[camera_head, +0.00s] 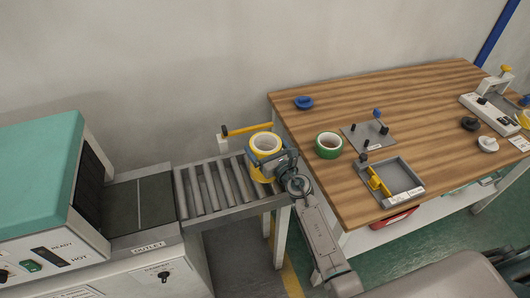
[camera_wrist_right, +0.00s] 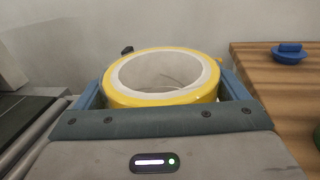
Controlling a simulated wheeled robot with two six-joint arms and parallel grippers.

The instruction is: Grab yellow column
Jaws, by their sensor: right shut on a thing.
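The yellow column is a thick yellow tape roll (camera_head: 264,150) with a white hollow core, at the right end of the roller conveyor. My right gripper (camera_head: 268,158) is shut on it, one blue-grey finger on each side. In the right wrist view the roll (camera_wrist_right: 160,100) stands roughly upright between the two fingers (camera_wrist_right: 163,92), its open top showing. Its lower part is hidden by the gripper, so I cannot tell whether it touches the rollers. My left gripper is not in view.
The roller conveyor (camera_head: 216,186) leads left to the teal-topped machine (camera_head: 38,155). A yellow bar (camera_head: 247,131) stands behind the roll. On the wooden table (camera_head: 345,110) are a green tape roll (camera_head: 328,152), a blue knob (camera_head: 304,103), and a grey tray (camera_head: 418,175). The table's middle back is clear.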

